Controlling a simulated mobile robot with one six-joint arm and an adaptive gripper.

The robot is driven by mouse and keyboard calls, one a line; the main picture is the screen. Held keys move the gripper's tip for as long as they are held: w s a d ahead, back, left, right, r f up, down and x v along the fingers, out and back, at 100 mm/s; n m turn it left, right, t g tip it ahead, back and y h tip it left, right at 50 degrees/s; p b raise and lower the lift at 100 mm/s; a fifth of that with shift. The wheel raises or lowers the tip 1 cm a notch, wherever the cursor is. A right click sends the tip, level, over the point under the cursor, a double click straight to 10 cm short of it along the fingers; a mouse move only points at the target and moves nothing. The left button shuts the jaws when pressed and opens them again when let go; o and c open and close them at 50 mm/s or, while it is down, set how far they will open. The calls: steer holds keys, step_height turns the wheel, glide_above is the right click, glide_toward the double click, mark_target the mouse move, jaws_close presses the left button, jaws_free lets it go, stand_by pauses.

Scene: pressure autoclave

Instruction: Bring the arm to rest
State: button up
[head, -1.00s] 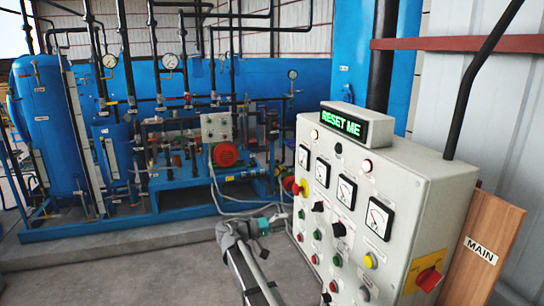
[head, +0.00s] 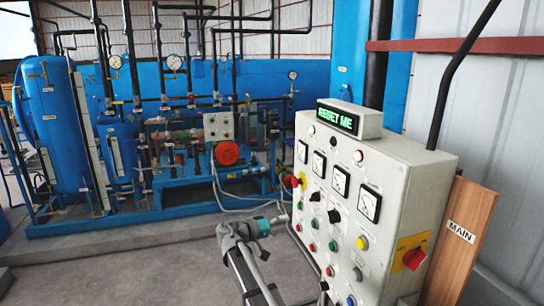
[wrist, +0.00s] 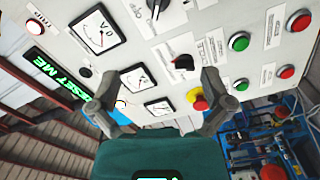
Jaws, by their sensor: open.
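My gripper (head: 281,219) is at the end of my bent grey arm, low and just left of the control panel (head: 415,185) in the head view. In the wrist view my gripper (wrist: 160,92) has its two dark fingers spread wide, with nothing between them but a view of the panel face. It is open and empty. The panel's display (head: 338,118) reads "RESET ME" in green and also shows in the wrist view (wrist: 45,66). I cannot tell how far the fingertips are from the panel; no contact is visible.
The panel face carries gauges (head: 340,181), knobs, coloured buttons and a red-and-yellow stop button (wrist: 199,99). A red rotary switch (head: 414,258) is on its side. Blue tanks (head: 58,130) and piping fill the back. Grey floor (head: 140,275) is clear at left.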

steer(key=s+d+f+g+y+b, duration=0.2)
steer(key=s+d+f+g+y, duration=0.2)
steer(key=s+d+f+y, duration=0.7)
steer(key=s+d+f+g+y+b, duration=0.1)
steer(key=s+f+y, duration=0.5)
steer(key=s+f, duration=0.6)
steer(key=s+d+b, duration=0.1)
steer(key=s, duration=0.1)
steer(key=shift+s+n+g, duration=0.3)
steer(key=shift+s+n, duration=0.05)
steer(key=shift+n, duration=0.05)
stand_by(1.4)
